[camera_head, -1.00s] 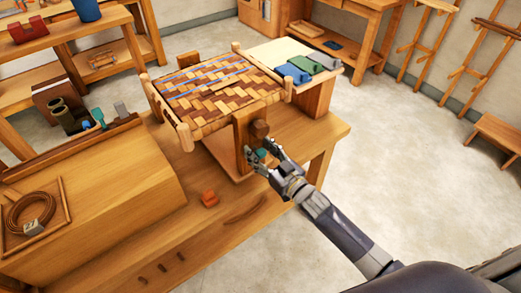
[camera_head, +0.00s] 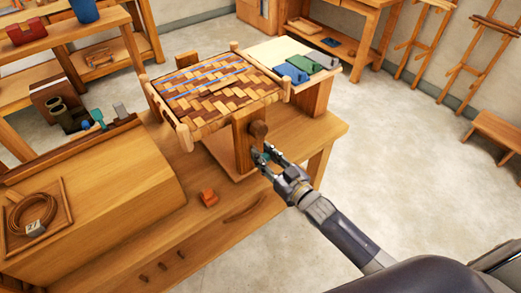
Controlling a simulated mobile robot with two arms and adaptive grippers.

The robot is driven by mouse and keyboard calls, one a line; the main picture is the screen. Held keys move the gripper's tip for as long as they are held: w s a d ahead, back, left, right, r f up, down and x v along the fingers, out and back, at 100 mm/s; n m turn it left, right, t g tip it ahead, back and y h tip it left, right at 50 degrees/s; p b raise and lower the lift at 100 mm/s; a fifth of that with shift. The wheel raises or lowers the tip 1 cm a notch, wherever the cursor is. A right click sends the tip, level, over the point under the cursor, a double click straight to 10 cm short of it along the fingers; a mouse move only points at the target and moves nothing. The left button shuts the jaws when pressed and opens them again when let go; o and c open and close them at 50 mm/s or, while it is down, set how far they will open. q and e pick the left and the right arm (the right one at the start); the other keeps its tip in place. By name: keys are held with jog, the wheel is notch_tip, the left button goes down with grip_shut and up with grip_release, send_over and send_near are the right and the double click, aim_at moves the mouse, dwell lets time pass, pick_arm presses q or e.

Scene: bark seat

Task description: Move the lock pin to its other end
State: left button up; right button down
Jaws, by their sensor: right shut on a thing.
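The woven bark seat (camera_head: 215,88) rests in its wooden frame on the workbench, with a wooden upright (camera_head: 243,143) and a round dark knob (camera_head: 258,129) at its near right corner. My right gripper (camera_head: 263,153) is just below the knob, in front of the upright. It is shut on a small teal piece (camera_head: 267,156), which appears to be the lock pin. The fingers hide most of it, and I cannot tell whether it still sits in a hole. My left gripper is not in view.
An orange block (camera_head: 209,198) lies on the workbench (camera_head: 290,145) left of my right gripper. Blue and green folded cloths (camera_head: 297,68) lie on the side board behind. A curved wooden box (camera_head: 100,200) fills the left. Open floor lies to the right.

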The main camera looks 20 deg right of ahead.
jog(key=c, duration=1.4)
grip_release()
jog(key=shift+s+f, duration=0.1)
jog(key=shift+o, duration=0.8)
jog(key=shift+s+d, duration=0.1)
jog(key=v, duration=1.2)
